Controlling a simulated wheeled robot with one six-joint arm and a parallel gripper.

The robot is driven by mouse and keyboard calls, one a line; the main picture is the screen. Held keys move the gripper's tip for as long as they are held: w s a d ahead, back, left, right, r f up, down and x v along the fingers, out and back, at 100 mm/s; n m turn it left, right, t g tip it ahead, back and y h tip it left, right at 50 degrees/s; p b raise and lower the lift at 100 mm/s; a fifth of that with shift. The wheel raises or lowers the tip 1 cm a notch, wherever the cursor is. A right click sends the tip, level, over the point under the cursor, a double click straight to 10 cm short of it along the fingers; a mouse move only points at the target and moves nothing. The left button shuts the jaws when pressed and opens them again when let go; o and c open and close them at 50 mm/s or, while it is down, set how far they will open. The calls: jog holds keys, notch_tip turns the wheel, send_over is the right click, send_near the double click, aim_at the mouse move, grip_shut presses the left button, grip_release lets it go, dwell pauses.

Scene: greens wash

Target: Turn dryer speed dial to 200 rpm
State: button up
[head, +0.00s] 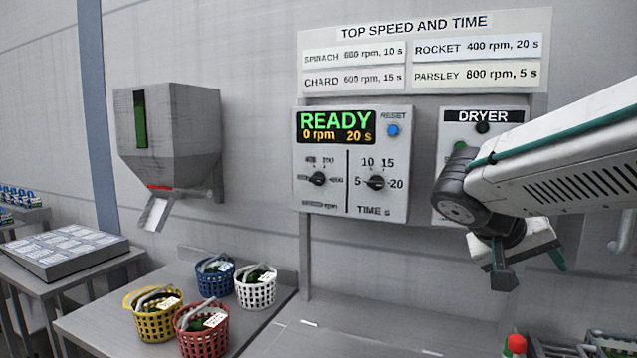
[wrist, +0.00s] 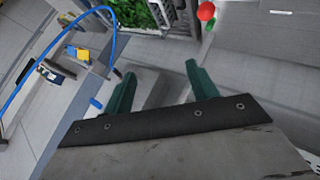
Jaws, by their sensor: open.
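The dryer control panel (head: 338,217) is on the wall in the head view. Its display (head: 336,127) reads READY, 0 rpm, 20 s. The speed dial (head: 317,179) is the left black knob; its small marks are hard to read and I cannot tell its exact setting. The time dial (head: 376,182) is the right knob, with marks 5, 10, 15 and 20. A blue reset button (head: 393,130) is at the upper right. My gripper (head: 532,276) is right of and below the panel, apart from it. In the wrist view its green fingers (wrist: 158,88) are open and empty.
A DRYER box (head: 483,116) is partly hidden behind my arm. A placard (head: 424,55) lists speeds and times. A hopper (head: 168,125) hangs at left. Yellow (head: 155,318), red (head: 202,335), blue (head: 215,279) and white (head: 256,291) baskets stand on the table below. The space before the dials is clear.

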jog(key=w+a+r+m+t+h, duration=0.1)
jog(key=w+a+r+t, duration=0.15)
jog(key=w, duration=0.35)
jog(key=w+a+r+t+h, duration=0.1)
jog(key=w+a+h, duration=0.15)
jog(key=w, duration=0.45)
jog(key=n+t+y, duration=0.1)
jog(key=t+y, duration=0.4)
jog(key=t, duration=0.9)
send_near(314, 180)
jog(key=w, duration=0.2)
jog(key=x, duration=0.7)
jog(key=shift+w+d+r, duration=0.1)
jog(key=shift+d+r, duration=0.2)
jog(key=shift+d, duration=0.2)
jog(key=c, duration=1)
